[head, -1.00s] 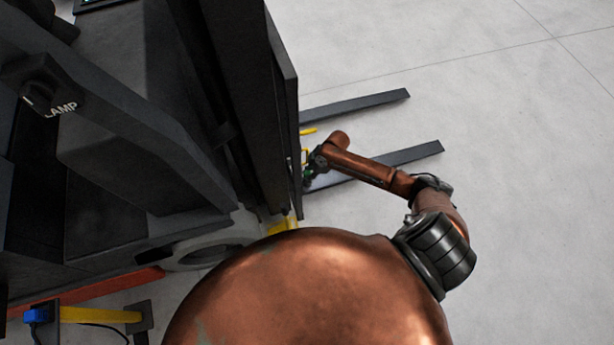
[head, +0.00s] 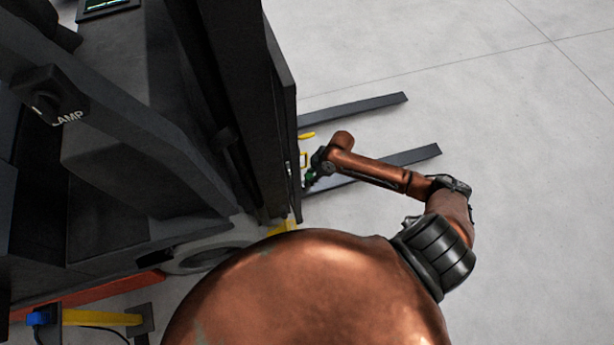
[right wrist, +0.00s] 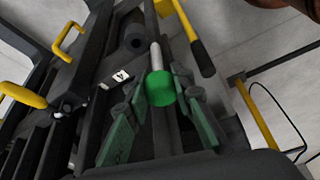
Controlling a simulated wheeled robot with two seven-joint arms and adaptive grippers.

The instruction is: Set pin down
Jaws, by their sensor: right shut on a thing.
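The pin (right wrist: 160,88) shows in the right wrist view as a bright green knob with a pale metal shaft pointing away from me. My right gripper (right wrist: 159,97) has its green fingers on either side of the knob and is shut on it. The far end of the shaft is close to dark machine parts; I cannot tell whether it touches them. In the head view my right gripper (head: 311,179) is small, beside the edge of the tall dark machine (head: 285,130), and the pin cannot be made out there. My left gripper is not in view.
Two dark flat bars (head: 355,108) lie low over the grey floor (head: 500,170) right of the machine. Yellow handles (right wrist: 68,40) and a yellow bar (right wrist: 195,38) flank the pin. A yellow post with a blue end (head: 100,317) is at lower left. Floor on the right is clear.

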